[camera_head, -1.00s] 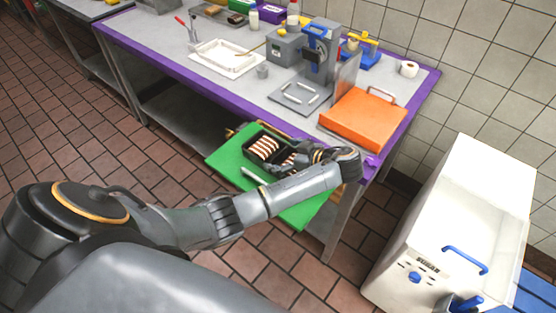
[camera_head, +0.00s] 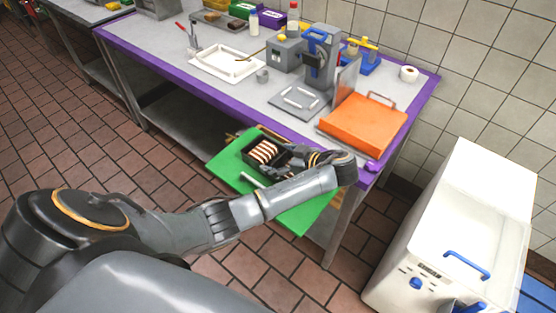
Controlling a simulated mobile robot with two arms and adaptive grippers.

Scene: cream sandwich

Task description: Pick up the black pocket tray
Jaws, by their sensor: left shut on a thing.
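The black pocket tray (camera_head: 248,155) is over the green board at the front edge of the table. It holds several cream-and-brown striped pieces. My left gripper (camera_head: 286,160) is at the tray's right side, shut on it. My left forearm and wrist cover the tray's right part and some of the board, so the fingertips are largely hidden. I cannot tell whether the tray touches the board. My right gripper is not in view.
The green board (camera_head: 228,170) sticks out in front of the purple-edged table (camera_head: 200,80). An orange box (camera_head: 362,122) and a grey machine (camera_head: 318,62) stand behind. A white tray (camera_head: 226,62) lies further left. A white sugar bin (camera_head: 455,235) stands on the floor at right.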

